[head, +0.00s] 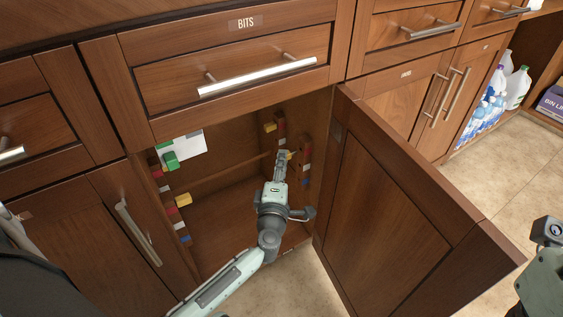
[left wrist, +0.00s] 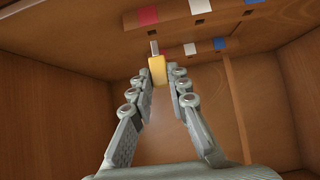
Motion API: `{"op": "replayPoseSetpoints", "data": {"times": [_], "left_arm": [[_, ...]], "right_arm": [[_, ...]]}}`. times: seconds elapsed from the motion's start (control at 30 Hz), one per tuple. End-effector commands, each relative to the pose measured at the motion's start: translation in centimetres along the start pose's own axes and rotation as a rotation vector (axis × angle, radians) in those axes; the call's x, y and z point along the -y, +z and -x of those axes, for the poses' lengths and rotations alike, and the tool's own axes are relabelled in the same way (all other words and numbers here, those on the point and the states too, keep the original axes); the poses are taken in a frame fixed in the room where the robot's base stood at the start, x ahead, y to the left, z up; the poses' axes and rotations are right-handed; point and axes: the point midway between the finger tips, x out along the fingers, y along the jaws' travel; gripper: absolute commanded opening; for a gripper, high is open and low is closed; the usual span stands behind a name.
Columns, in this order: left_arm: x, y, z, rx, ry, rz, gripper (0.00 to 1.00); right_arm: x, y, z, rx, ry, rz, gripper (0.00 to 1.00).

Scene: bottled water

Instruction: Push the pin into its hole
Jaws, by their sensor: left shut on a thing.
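A yellow pin (left wrist: 157,70) with a grey metal tip sits between the fingertips of my left gripper (left wrist: 163,75). The gripper is shut on its yellow head, and the tip points away from the fingers toward the cabinet side wall. Wooden strips with red, white and blue marks and small dark holes (left wrist: 200,22) lie ahead of the pin. The pin's tip appears apart from the holes, but its exact depth is unclear. My right gripper's fingers are out of view.
The open cabinet door (head: 400,215) stands to the right of my left arm. A drawer labelled BITS (head: 240,60) is above the opening. On the cabinet's left side are a green piece (head: 171,161), a white card (head: 190,146) and another yellow piece (head: 183,200).

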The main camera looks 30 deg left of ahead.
Motion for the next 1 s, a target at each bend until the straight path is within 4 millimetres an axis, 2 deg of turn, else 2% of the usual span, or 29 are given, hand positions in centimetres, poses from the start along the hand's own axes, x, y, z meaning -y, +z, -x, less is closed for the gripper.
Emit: {"op": "replayPoseSetpoints", "data": {"times": [1.0], "left_arm": [[0.0,2.0,-1.6,0.0,0.0,0.001,0.0]], "right_arm": [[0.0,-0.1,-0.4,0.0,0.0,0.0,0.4]]}}
